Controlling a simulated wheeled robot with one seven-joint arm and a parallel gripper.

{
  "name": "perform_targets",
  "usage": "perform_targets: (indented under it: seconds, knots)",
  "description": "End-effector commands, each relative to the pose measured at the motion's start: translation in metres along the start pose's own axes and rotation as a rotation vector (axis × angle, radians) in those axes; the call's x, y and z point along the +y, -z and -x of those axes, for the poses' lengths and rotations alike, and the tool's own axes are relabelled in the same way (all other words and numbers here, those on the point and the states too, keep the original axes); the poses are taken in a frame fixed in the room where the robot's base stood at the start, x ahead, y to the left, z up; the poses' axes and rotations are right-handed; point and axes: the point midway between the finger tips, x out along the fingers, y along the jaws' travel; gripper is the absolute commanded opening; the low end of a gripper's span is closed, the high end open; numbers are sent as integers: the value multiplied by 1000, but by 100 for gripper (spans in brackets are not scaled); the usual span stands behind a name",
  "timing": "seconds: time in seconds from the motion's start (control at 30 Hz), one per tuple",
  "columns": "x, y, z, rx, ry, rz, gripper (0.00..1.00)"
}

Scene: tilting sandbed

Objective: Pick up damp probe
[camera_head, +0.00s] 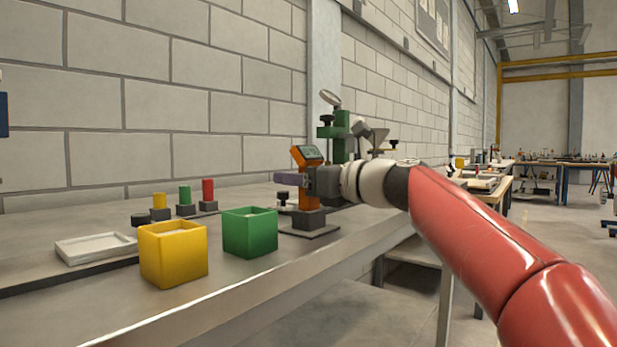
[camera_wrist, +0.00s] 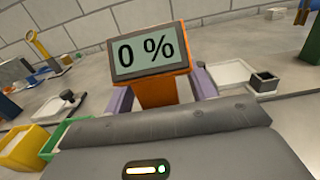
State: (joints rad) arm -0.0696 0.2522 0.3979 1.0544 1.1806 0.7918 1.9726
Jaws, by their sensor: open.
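The damp probe (camera_head: 308,156) is an orange handheld device with a tilted grey display. It stands upright in a dark block on a flat stand on the workbench. In the wrist view the damp probe (camera_wrist: 157,93) faces me and its display reads 0 %. My gripper (camera_head: 291,179) is at the height of the probe's body, just below the display. Its pale purple fingers are open, one on each side of the orange body in the wrist view. I cannot tell whether either finger touches the probe. The lower body is hidden by my gripper in the wrist view.
A green box (camera_head: 250,234) and a yellow box (camera_head: 173,255) stand left of the probe. A white tray (camera_head: 95,248) and several small coloured pegs in dark blocks lie further left. A green stand (camera_head: 340,135) rises behind my gripper. The bench's front edge is clear.

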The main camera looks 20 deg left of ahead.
Motion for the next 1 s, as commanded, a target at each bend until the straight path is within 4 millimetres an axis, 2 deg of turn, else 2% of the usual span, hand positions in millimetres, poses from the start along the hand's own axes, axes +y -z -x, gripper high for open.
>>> perform_targets:
  seconds: [0.03,0.3,0.37,0.63,0.77,0.87,1.0]
  knots:
    - [0,0,0,0,0,0,55]
    - [0,0,0,0,0,1,20]
    - [0,0,0,0,1,1,14]
    - [0,-2,1,0,0,1,14]
    - [0,-11,1,-1,0,2,14]
    - [0,-24,0,-1,0,3,14]
    - [0,-54,0,-3,0,3,14]
